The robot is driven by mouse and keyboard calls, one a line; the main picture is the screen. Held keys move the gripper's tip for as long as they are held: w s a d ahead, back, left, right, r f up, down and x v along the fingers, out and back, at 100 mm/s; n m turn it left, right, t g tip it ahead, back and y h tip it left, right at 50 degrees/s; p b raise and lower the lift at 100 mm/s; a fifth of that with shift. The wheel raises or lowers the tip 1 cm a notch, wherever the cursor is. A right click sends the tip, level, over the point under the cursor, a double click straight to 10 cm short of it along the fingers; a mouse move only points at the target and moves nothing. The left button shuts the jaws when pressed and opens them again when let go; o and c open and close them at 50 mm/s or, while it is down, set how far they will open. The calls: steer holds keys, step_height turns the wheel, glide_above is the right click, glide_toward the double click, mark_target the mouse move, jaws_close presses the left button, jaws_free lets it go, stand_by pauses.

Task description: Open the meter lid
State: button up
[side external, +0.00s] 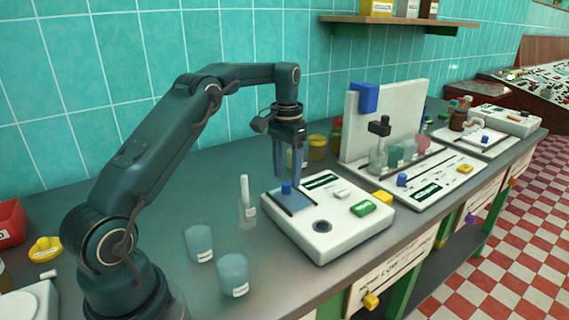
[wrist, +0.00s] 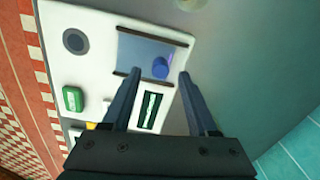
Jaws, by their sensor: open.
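The meter (side external: 330,222) is a white box on the grey bench, with a dark round well, a green button and a dark display strip on top. Its lid (side external: 293,200) is a bluish panel with a blue knob (side external: 286,187) and lies flat on the meter's top. In the wrist view the lid (wrist: 142,50) sits between two dark rails, with the knob (wrist: 160,68) near one rail. My gripper (side external: 288,172) points down above the lid, fingers apart. In the wrist view its fingertips (wrist: 160,74) lie on either side of the knob, and nothing is held.
A flask with a white stick (side external: 246,205) and two bluish beakers (side external: 233,272) stand left of the meter. A second white instrument with an upright panel (side external: 385,120) is to the right. Amber jars (side external: 317,148) stand behind. The bench's front edge is close to the meter.

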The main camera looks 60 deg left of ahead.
mark_target(289, 184)
steer(key=shift+r, duration=1.35)
steer(key=shift+w+d+r, duration=0.15)
steer(key=shift+d+r, duration=0.05)
steer(key=shift+r, duration=0.05)
steer(key=s+d+r+m+t, duration=0.1)
steer(key=s+d+r+t, duration=0.1)
steer(key=s+d+r, duration=0.35)
steer(key=s+d+r+m+t, duration=0.1)
steer(key=s+d+r+t, duration=0.15)
steer(key=d+r, duration=0.45)
steer(key=s+d+f, duration=0.2)
steer(key=s+f, duration=0.2)
steer(key=s, duration=0.2)
steer(key=s+d+f+t, duration=0.1)
steer(key=s+d+f, duration=0.1)
steer(key=s+f, duration=0.2)
steer(key=s, duration=0.3)
steer(key=shift+f, duration=0.3)
